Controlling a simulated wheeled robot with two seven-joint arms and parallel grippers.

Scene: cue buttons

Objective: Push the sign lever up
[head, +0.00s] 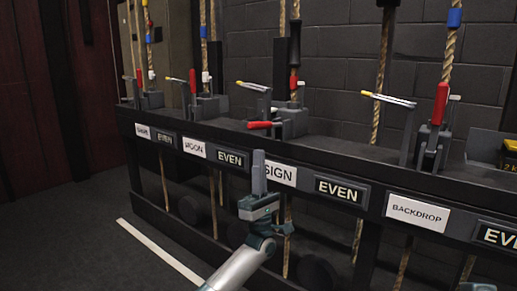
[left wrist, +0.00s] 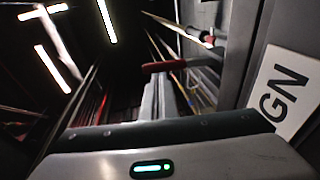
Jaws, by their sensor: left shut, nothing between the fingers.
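The sign lever has a red handle (head: 262,125) that lies about level, pointing left, above the rail and the white SIGN label (head: 279,173). In the left wrist view the red handle (left wrist: 176,66) shows past the fingertips, and part of the label (left wrist: 290,98) is at the right. My left gripper (head: 259,157) is shut and empty, fingers pointing up, in front of the rail at the left end of the SIGN label. Its tips are below the red handle and look apart from it. My right gripper is not in view.
The moon lever (head: 193,82) to the left and the backdrop lever (head: 440,103) to the right have upright red handles. Yellow-tipped grey bars (head: 388,99) and ropes (head: 381,75) stand along the dark rail (head: 330,150). Open floor (head: 60,230) lies at left.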

